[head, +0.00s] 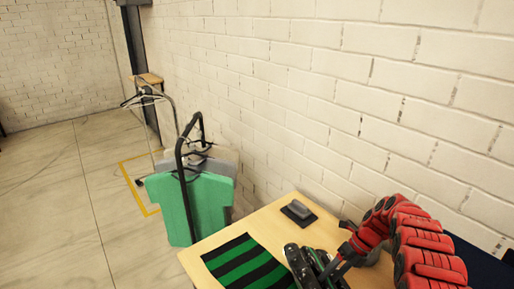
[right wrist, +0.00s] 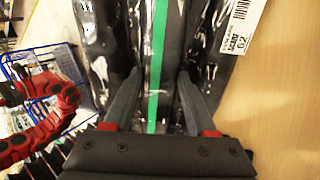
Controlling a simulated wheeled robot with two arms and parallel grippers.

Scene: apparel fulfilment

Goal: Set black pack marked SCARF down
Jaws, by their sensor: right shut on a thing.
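The black pack marked SCARF (right wrist: 95,50) is in glossy clear wrap with a green stripe down its middle and a white barcode label (right wrist: 240,28) at its upper right. My right gripper (right wrist: 160,95) is shut on it, one finger on each side of the stripe. In the head view the pack (head: 300,265) is at the front of the wooden table (head: 262,222), partly hidden by my right gripper (head: 328,268). I cannot tell whether it touches the tabletop. My left gripper is not in view.
A green and black striped cloth (head: 243,262) lies on the table just left of the pack. A black pad with a grey block (head: 298,209) sits farther back. A rail with a green shirt (head: 195,207) stands beyond the table. A brick wall runs behind.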

